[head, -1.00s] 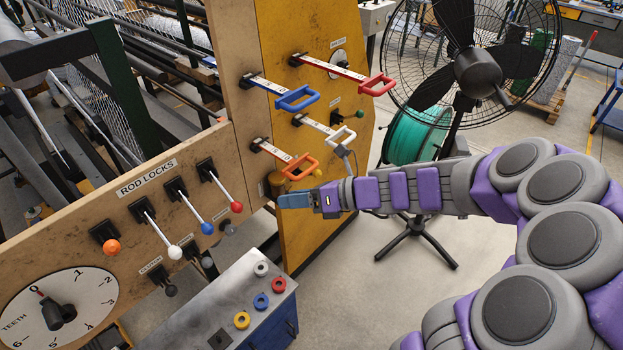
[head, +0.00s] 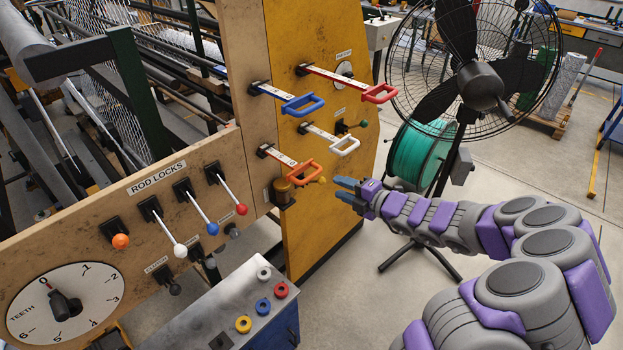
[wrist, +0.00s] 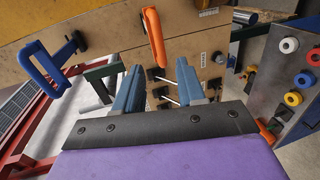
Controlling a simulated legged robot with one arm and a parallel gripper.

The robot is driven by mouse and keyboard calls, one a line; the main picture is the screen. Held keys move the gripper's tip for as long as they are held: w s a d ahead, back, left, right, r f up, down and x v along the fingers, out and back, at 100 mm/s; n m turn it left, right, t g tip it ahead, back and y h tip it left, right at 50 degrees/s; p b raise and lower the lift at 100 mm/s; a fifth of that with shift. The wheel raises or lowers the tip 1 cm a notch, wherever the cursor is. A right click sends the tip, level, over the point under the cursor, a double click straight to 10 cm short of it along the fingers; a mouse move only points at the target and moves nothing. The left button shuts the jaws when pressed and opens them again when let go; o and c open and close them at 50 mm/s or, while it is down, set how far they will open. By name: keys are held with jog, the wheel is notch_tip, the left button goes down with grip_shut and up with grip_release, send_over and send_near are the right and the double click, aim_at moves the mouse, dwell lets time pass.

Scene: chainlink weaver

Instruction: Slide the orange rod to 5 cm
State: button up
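The orange rod (head: 289,161) sticks out of the wooden panel, with an orange loop handle at its outer end. In the wrist view its orange handle (wrist: 152,33) appears edge-on, just beyond and above the gap between the fingers. My gripper (head: 346,190) is to the right of the orange handle and slightly lower in the head view, apart from it. In the wrist view the two blue fingers of my gripper (wrist: 158,85) are spread with nothing between them. The scale marks on the rod are too small to read.
Blue (head: 303,104), red (head: 379,93) and white (head: 343,145) rod handles stick out nearby. Rod lock levers, the orange-knobbed one (head: 120,241) among them, sit at lower left. A fan (head: 480,85) stands behind my arm. A grey cabinet (head: 222,300) with colored rings is below.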

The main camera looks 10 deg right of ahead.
aim_at(314, 177)
jog(key=shift+b+x, duration=1.35)
jog(key=shift+x, duration=4.75)
jog(key=shift+f, duration=0.1)
grip_shut()
